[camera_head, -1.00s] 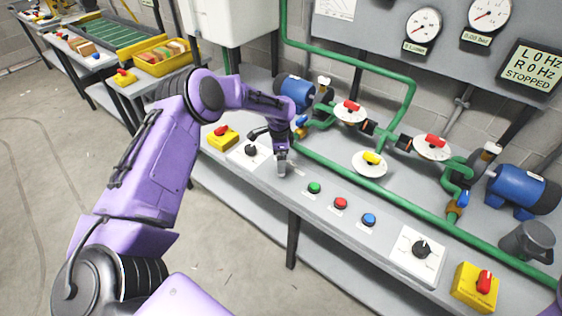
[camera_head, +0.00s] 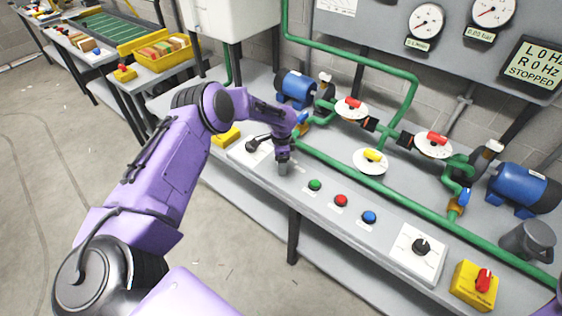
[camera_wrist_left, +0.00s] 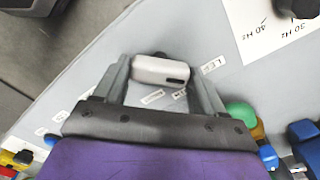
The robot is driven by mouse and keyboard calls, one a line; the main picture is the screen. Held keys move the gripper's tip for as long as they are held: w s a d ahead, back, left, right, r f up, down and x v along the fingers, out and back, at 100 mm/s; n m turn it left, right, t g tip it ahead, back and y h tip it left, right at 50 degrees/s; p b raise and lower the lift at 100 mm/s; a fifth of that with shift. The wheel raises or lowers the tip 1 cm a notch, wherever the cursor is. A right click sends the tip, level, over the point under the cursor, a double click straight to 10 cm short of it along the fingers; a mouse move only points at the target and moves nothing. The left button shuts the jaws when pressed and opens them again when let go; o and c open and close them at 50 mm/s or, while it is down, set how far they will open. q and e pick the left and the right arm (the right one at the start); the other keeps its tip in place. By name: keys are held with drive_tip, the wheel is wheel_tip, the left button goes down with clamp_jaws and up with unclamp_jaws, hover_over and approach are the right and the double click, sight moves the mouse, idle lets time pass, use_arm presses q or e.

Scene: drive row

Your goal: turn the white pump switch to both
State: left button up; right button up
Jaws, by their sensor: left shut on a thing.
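The white pump switch (camera_wrist_left: 160,69) shows in the left wrist view as a small white bar with a dark mark near its right end. The two fingers of my left gripper (camera_wrist_left: 163,80) stand on either side of it and are shut on it. Small labels lie around it on the bench; one at its right seems to read LEFT, and the others are too blurred to read. In the head view my left gripper (camera_head: 283,168) points down onto the bench and hides the switch. My right gripper is not in view.
Green (camera_head: 314,185), red (camera_head: 341,200) and blue (camera_head: 369,217) buttons are in a row right of the gripper. A yellow switch box (camera_head: 226,137) is on its left. Green pipes (camera_head: 330,173) with valves run behind. The panel display (camera_head: 533,70) reads STOPPED.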

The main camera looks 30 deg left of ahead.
use_arm(q)
drive_tip(key=shift+d+f+m+b, duration=0.1)
drive_tip(key=shift+f+m+b, duration=0.2)
drive_tip(key=shift+m+b, duration=1.25)
drive_tip(key=shift+m, duration=0.35)
drive_tip(key=shift+m+b, duration=0.6)
drive_tip(key=shift+m, duration=0.5)
drive_tip(key=shift+s+r+m+b, duration=0.1)
drive_tip(key=shift+m+b, duration=0.4)
drive_tip(key=shift+m, duration=1)
drive_tip(key=o, duration=1)
drive_tip(key=shift+d, duration=0.1)
drive_tip(key=shift+o, duration=0.2)
